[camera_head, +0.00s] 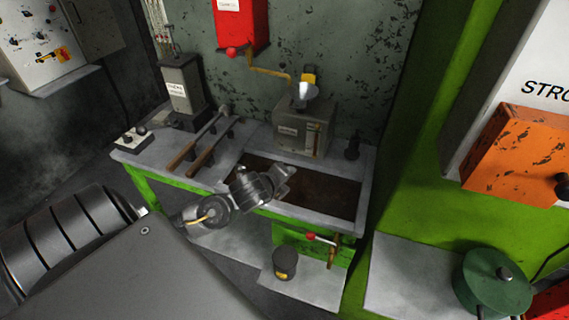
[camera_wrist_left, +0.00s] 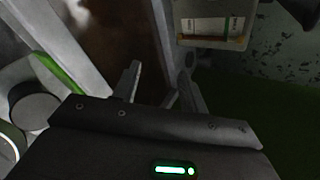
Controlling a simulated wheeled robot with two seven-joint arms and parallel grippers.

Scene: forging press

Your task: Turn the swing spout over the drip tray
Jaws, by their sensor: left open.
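A thin yellow bent pipe (camera_head: 268,71), which looks like the swing spout, runs from below the red box on the wall towards the right. Its yellow end (camera_head: 308,78) is at a silver funnel on the grey box. The dark brown recessed tray (camera_head: 335,194), which looks like the drip tray, lies in the bench in front of that box. It also shows in the left wrist view (camera_wrist_left: 128,25). My left gripper (camera_head: 286,178) is over the tray's front left part, below and in front of the pipe. Its fingers (camera_wrist_left: 158,82) are apart with nothing between them. My right gripper is out of view.
The grey box (camera_head: 301,132) with the silver funnel (camera_head: 304,93) stands behind the tray. The red box (camera_head: 240,22) hangs above. Two long-handled tools (camera_head: 200,148) lie left on the bench. A red-knobbed lever (camera_head: 311,237) sticks out at the front. A green press frame bounds the right.

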